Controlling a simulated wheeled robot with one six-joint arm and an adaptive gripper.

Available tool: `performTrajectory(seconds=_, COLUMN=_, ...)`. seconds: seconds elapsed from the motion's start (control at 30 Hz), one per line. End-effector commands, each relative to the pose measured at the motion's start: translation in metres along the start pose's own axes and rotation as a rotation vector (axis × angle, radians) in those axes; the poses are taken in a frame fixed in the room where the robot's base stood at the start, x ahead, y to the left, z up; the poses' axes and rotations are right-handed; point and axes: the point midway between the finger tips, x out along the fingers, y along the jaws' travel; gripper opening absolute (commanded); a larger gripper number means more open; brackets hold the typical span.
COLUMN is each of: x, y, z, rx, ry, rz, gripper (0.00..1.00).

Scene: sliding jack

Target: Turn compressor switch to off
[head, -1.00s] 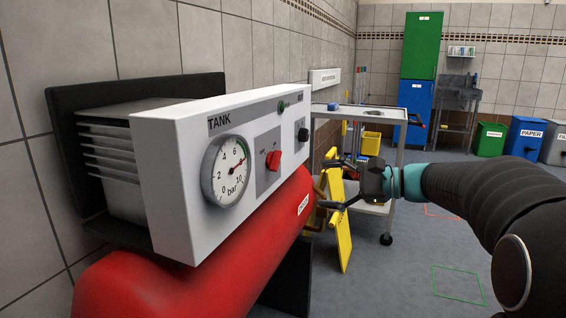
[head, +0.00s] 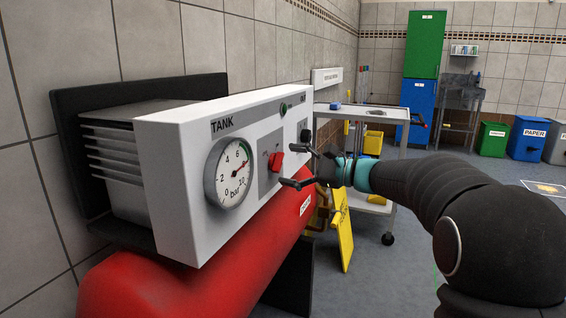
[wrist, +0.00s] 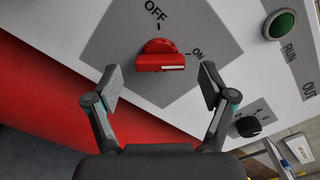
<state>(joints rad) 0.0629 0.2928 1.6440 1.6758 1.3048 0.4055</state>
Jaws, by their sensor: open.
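The red compressor switch (head: 276,160) is a rotary knob on a grey plate on the white panel (head: 185,165). In the wrist view, the switch (wrist: 160,57) lies just ahead of my gripper, its bar roughly level across the picture. A white mark is at its right end, on the side of the ON label; the OFF label stands above the knob. My gripper (head: 298,162) is open and empty, to the right of the switch in the head view. In the wrist view, my gripper's fingers (wrist: 160,80) stand apart, left and right below the knob, not visibly touching it.
A round gauge (head: 228,172) is left of the switch. A green RUN button (wrist: 281,24) and a black knob (wrist: 247,126) lie to its right in the wrist view. The red tank (head: 150,285) is below the panel. A trolley (head: 385,165) stands behind my gripper.

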Motion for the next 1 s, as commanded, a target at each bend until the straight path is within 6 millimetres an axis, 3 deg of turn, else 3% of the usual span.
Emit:
performTrajectory(seconds=0.2, x=0.020, y=0.000, z=0.000, rx=0.000, ry=-0.001, rz=0.001, gripper=0.82)
performTrajectory(seconds=0.53, x=0.023, y=0.000, z=0.000, rx=0.000, ry=0.000, rz=0.000, gripper=0.82)
performTrajectory(seconds=0.57, x=0.023, y=0.000, z=0.000, rx=0.000, ry=0.000, rz=0.000, gripper=0.80)
performTrajectory(seconds=0.8, x=0.023, y=0.000, z=0.000, rx=0.000, ry=0.000, rz=0.000, gripper=0.22)
performTrajectory(seconds=1.0, x=0.023, y=0.001, z=-0.001, rx=-0.008, ry=0.000, rz=0.001, gripper=0.22)
